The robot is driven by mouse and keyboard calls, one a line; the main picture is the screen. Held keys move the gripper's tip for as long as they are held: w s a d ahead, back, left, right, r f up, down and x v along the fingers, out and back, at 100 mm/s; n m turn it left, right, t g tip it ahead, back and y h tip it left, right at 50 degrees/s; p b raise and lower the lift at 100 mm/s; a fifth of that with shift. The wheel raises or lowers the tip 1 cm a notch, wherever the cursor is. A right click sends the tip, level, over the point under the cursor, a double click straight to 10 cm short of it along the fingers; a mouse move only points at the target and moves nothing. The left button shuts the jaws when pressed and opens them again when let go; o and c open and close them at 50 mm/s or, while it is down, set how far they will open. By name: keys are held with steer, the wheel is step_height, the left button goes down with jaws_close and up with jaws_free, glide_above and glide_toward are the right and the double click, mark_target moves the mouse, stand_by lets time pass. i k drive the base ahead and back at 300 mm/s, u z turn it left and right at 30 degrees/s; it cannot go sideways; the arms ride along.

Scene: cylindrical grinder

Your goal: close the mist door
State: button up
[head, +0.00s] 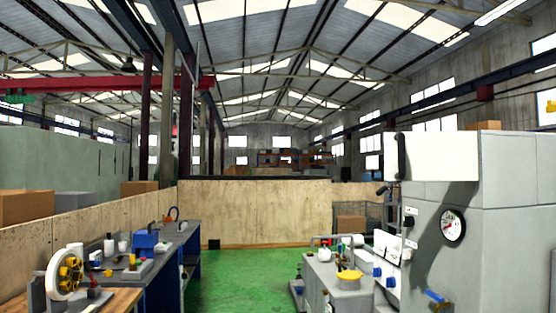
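A flat white panel (440,157) with a black upright handle (401,157) at its left end stands at the upper right in the head view. It looks like the mist door, by the upper part of the grey machine cabinet (510,235). It appears to stick out to the left past the cabinet, as if swung open, but its hinge and the opening cannot be made out. My gripper is not in view. A dark slanting shadow falls on the cabinet below the panel.
The cabinet carries a round gauge (453,226) and a blue-handled valve (437,299). A grey machine bed (335,275) with small parts stands left of it. A workbench (165,245) lines the left side. Green floor (245,275) is clear between them, up to a plywood wall (265,215).

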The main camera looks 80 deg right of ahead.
mark_target(443, 155)
steer(key=z, duration=1.8)
steer(key=k, duration=0.15)
steer(key=z, duration=1.8)
steer(key=k, duration=0.5)
steer(key=u, duration=1.25)
steer(key=i, duration=1.1)
steer(key=z, duration=1.75)
